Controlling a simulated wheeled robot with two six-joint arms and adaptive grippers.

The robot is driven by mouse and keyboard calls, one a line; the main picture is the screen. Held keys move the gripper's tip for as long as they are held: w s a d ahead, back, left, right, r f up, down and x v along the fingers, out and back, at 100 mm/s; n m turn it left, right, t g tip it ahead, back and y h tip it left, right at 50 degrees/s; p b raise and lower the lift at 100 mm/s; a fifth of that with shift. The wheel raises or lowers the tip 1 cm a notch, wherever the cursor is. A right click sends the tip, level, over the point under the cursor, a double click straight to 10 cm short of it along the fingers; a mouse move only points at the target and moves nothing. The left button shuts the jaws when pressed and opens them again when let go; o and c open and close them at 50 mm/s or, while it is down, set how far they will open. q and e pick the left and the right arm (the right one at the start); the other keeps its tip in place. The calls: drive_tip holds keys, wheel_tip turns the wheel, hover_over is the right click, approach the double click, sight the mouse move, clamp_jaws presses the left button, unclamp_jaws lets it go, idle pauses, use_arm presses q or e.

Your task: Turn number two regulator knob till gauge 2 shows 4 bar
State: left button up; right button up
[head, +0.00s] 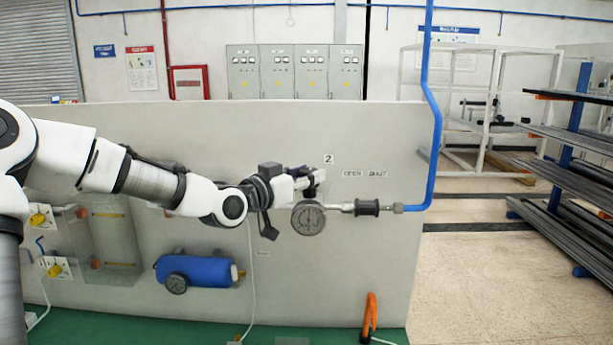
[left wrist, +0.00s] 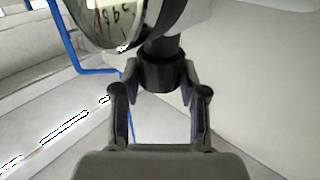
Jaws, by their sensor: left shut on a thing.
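Gauge 2 (head: 308,218) is a round dial on the panel, just under the label 2 (head: 328,158). Its needle is too small to read here. My left gripper (head: 312,182) is at the panel directly above the gauge, and its arm comes in from the left. In the left wrist view its fingers are shut on the black regulator knob (left wrist: 163,77), one on each side. The gauge also shows in the left wrist view (left wrist: 118,18), cut off by the top edge, with only part of its dial visible. My right gripper is not in view.
A pipe with a black cylinder (head: 367,207) runs right from the gauge to a blue pipe (head: 432,120). A blue tank (head: 195,271) with a small gauge is mounted lower left. An orange handle (head: 370,312) stands at the panel's lower right.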

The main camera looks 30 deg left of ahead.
use_arm(q)
drive_tip(key=shift+d+f+b, duration=0.1)
drive_tip(key=shift+f+b, duration=0.35)
idle(0.6)
